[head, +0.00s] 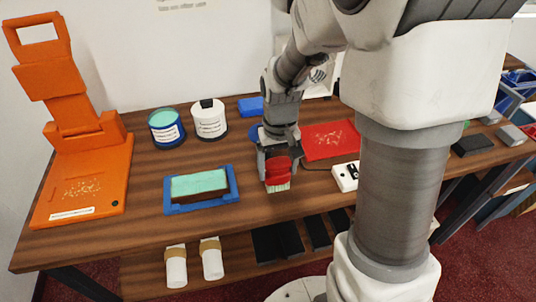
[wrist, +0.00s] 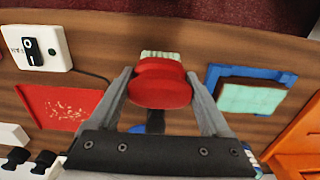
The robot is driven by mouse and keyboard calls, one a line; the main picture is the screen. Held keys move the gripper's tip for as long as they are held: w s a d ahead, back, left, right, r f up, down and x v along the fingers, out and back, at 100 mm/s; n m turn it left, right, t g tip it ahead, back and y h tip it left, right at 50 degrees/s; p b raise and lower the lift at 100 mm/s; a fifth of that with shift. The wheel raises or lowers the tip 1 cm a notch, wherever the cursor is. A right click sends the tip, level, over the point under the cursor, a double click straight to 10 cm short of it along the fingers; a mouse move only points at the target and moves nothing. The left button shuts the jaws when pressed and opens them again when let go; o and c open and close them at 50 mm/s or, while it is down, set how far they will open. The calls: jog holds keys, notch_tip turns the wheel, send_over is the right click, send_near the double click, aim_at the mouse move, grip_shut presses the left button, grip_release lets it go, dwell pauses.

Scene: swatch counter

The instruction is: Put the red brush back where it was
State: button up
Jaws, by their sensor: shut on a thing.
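The red brush (head: 278,173) with pale bristles is between the fingers of my gripper (head: 277,155), near the table's front edge. Its bristles point down and toward the front. The wrist view shows the red head of the brush (wrist: 160,82) between both fingers, with the bristles beyond it. I cannot tell whether the bristles touch the table.
A blue tray (head: 235,186) holding a teal-topped block (head: 198,183) lies left of my gripper. A white switch box (head: 345,177) is to the right. A blue tin (head: 166,129), a white tin (head: 210,120) and an orange stand (head: 85,185) are farther left.

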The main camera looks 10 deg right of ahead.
aim_at(277, 178)
jog(key=shift+w+f+b, duration=0.1)
jog(key=shift+f+b, duration=0.25)
jog(key=shift+f, duration=1.7)
jog(key=shift+f, duration=0.25)
jog(key=o, duration=1.1)
jog(key=shift+r, duration=0.1)
jog(key=shift+r, duration=0.1)
